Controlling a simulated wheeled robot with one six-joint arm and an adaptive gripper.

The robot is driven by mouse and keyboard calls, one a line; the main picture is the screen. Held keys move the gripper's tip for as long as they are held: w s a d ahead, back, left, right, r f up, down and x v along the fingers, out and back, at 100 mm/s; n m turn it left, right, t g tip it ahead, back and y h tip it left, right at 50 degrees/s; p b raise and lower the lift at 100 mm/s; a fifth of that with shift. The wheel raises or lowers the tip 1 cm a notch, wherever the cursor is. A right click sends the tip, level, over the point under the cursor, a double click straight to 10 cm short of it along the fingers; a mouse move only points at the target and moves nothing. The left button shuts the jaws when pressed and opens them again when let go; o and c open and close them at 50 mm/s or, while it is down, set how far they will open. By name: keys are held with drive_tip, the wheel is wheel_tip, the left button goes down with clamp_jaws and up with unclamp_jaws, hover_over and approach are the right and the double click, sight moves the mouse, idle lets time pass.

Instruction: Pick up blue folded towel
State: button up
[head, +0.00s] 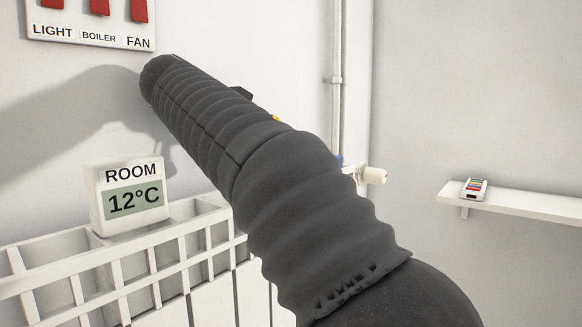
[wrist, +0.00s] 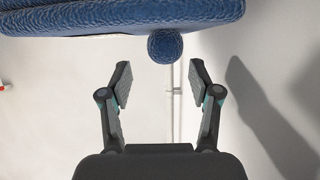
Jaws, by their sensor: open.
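A blue, cloth-textured thing that looks like the folded towel (wrist: 110,14) fills the top of the wrist view and is cut off by the frame. A round blue end (wrist: 165,46) with similar texture shows just below it; I cannot tell if it is part of the towel. My gripper (wrist: 159,68) is open and empty, its fingers apart on either side of this round end and a little short of it. In the head view my arm hides the gripper, and the towel cannot be made out; only a small blue patch (head: 340,160) shows beside the arm.
A white radiator (head: 150,240) with a grille top carries a room thermometer (head: 129,194) at left. A switch panel (head: 90,22) is on the wall above. A vertical pipe (head: 337,80) and a valve (head: 374,175) stand right of my arm. A wall shelf (head: 530,204) holds a small device (head: 474,188).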

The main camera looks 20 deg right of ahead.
drive_tip(key=shift+a+f+x, duration=0.1)
drive_tip(key=shift+x, duration=1)
drive_tip(key=shift+a+f+x, duration=0.15)
drive_tip(key=shift+x, duration=0.95)
drive_tip(key=shift+w, duration=0.15)
clamp_jaws()
